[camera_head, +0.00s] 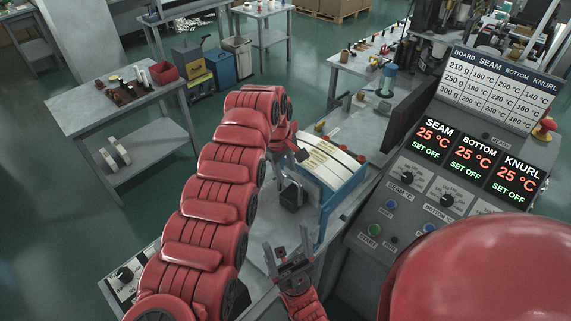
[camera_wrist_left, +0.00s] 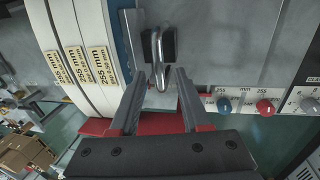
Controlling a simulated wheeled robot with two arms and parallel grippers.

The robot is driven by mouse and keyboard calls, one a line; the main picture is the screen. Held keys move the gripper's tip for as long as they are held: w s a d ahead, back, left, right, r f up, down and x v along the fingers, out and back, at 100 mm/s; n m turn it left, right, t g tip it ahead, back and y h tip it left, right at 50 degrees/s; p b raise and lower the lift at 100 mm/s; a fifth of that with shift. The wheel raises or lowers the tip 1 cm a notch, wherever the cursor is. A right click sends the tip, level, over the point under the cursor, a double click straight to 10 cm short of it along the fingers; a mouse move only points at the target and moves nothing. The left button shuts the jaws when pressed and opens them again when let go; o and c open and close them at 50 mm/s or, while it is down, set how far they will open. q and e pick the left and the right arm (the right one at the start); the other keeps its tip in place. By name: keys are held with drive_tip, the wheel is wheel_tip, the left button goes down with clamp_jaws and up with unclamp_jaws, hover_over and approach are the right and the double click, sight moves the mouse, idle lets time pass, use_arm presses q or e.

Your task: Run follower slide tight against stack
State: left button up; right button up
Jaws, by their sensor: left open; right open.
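The stack of white curved blanks (camera_head: 328,165) stands in a blue-sided magazine (camera_head: 342,203); its labelled edges (camera_wrist_left: 85,65) show at the left of the left wrist view. A metal loop handle (camera_wrist_left: 158,45) on dark mounts sits on a grey plate beside the blue edge (camera_wrist_left: 121,38); it seems to belong to the follower slide. My left gripper (camera_wrist_left: 160,80) is open, its fingertips on either side of the handle's lower end. In the head view my left gripper (camera_head: 300,153) is partly hidden by its wrist, beside the stack. My right gripper (camera_head: 290,262) is open and empty, lower down.
A dark block (camera_head: 291,196) stands left of the magazine. The control panel (camera_head: 440,185) with red and green readouts is at the right. Knobs (camera_wrist_left: 265,107) line the plate in the wrist view. A side table (camera_head: 125,90) with a red bin is at left.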

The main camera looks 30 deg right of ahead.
use_arm(q)
drive_tip(key=shift+f, duration=0.3)
drive_tip(key=shift+c, duration=0.4)
clamp_jaws()
idle(0.9)
